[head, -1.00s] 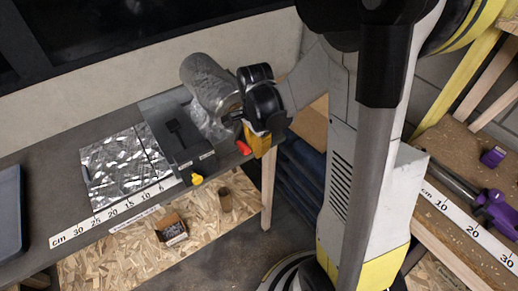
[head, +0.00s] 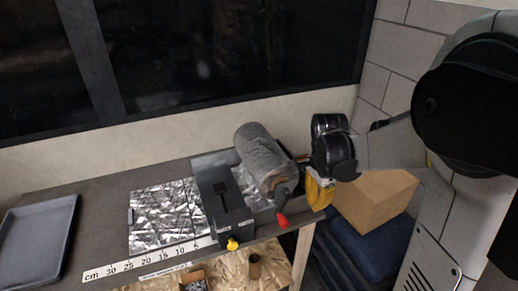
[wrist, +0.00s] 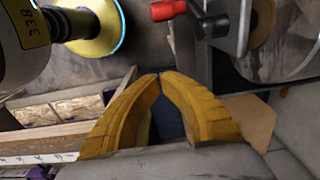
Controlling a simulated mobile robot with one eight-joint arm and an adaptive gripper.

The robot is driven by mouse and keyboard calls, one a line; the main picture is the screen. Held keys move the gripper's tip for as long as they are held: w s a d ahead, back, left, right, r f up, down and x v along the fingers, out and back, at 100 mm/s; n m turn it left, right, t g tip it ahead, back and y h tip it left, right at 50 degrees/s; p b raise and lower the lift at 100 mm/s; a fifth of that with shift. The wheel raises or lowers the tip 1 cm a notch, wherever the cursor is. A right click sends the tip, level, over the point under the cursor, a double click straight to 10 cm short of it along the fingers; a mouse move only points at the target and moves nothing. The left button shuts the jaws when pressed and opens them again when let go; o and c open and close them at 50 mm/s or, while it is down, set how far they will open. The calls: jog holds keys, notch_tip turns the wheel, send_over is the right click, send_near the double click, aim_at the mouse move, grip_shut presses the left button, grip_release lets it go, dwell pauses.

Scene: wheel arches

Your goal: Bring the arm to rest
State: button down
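My gripper (head: 318,194) is at the right end of the dark workbench (head: 105,207) in the head view, just right of a red-tipped handle (head: 283,220). In the wrist view my gripper's two yellow fingers (wrist: 160,76) curve together and meet at the tips, with nothing between them. The red handle (wrist: 168,10) shows above the fingertips, apart from them. My arm reaches in from the right side of the head view.
A grey cylinder (head: 262,160) lies close left of my gripper. A black device with a yellow knob (head: 232,244), a foil sheet (head: 160,228) and a dark tray (head: 38,240) are on the bench. A cardboard box (head: 375,203) stands behind my gripper.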

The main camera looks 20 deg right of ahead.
jog(key=s+a+r+n+t, duration=0.3)
jog(key=s+a+r+n, duration=0.1)
jog(key=a+n, duration=0.3)
jog(key=s+a+r+n+t, duration=0.4)
jog(key=s+a+r+n, duration=0.1)
jog(key=n, duration=0.5)
jog(key=shift+s+a+r+n, duration=0.25)
jog(key=shift+a+r, duration=0.45)
jog(key=shift+a, duration=0.7)
jog(key=shift+w, duration=0.1)
